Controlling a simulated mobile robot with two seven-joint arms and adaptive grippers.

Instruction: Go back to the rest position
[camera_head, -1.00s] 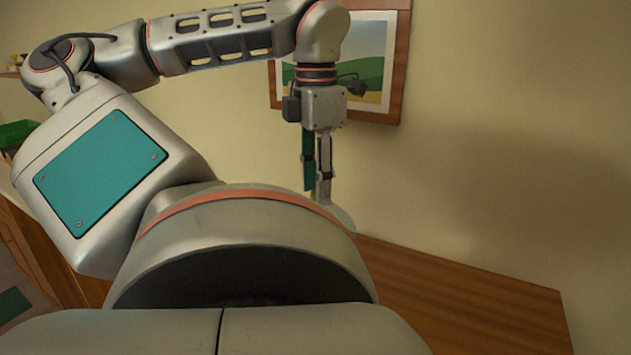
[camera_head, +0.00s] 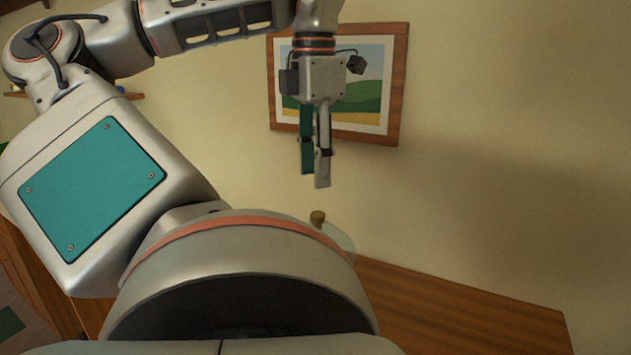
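My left gripper (camera_head: 315,176) hangs fingers-down in front of the wall and the framed picture. One finger shows teal and the other pale grey. They overlap nearly edge-on, so their opening cannot be told. Nothing shows hanging from the fingertips. A brown cork-like top (camera_head: 318,218) shows below them, apart from the gripper. A clear, glassy rounded shape (camera_head: 342,240) is beside it; its lower part is hidden behind my own body. My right gripper is not in view.
A wooden table top (camera_head: 470,305) lies at the lower right; its visible part is bare. A framed landscape picture (camera_head: 398,85) hangs on the wall behind the gripper. A wall shelf (camera_head: 16,94) with small items is at the left, partly hidden by my arm.

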